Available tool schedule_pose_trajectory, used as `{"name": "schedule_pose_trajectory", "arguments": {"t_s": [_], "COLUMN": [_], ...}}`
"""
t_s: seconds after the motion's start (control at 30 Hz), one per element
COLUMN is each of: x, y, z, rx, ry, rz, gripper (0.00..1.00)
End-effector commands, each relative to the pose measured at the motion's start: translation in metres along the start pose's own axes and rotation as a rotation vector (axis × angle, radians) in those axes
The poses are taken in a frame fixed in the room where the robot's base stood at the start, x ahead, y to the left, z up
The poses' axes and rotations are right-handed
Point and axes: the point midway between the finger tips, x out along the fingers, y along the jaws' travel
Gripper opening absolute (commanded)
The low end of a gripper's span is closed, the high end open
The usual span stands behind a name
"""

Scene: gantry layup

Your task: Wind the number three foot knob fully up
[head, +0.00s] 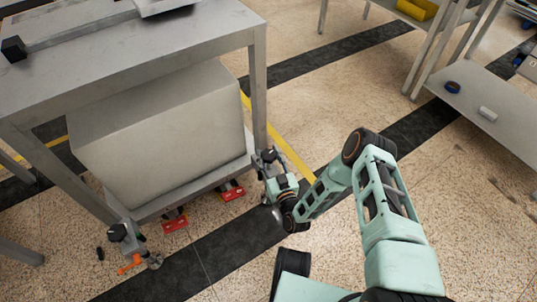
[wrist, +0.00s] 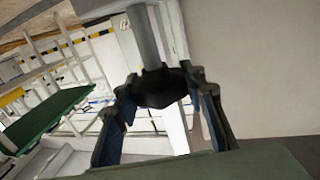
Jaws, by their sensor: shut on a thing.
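A dark lobed foot knob (wrist: 158,88) sits on a round grey metal stem (wrist: 143,35) in the wrist view. My gripper (wrist: 162,98) is shut on this knob, with one finger on each side of it. In the head view my gripper (head: 268,162) is low down at the near right leg (head: 259,90) of the grey bench. My gripper and the leg's lower end hide the knob there. No number on the foot can be read.
A large pale box (head: 160,135) fills the bench's lower shelf. Red blocks (head: 175,221) lie under it. Another foot (head: 125,232) with an orange lever (head: 130,263) stands at the left. A second bench (head: 490,110) is at right. Open floor lies between.

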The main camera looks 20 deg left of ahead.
Motion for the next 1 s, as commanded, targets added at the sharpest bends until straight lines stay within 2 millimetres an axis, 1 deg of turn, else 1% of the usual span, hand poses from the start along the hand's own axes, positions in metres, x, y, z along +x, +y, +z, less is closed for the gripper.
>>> {"name": "schedule_pose_trajectory", "arguments": {"t_s": [0.6,0.8,1.0], "x": [0.0010,0.0010,0.0001], "y": [-0.0013,-0.0022,-0.0033], "z": [-0.0003,-0.0007,-0.0007], "rx": [-0.006,-0.005,-0.003], "ry": [0.001,0.002,0.003], "rz": [-0.549,-0.676,-0.756], "gripper": [0.14,0.14,0.14]}}
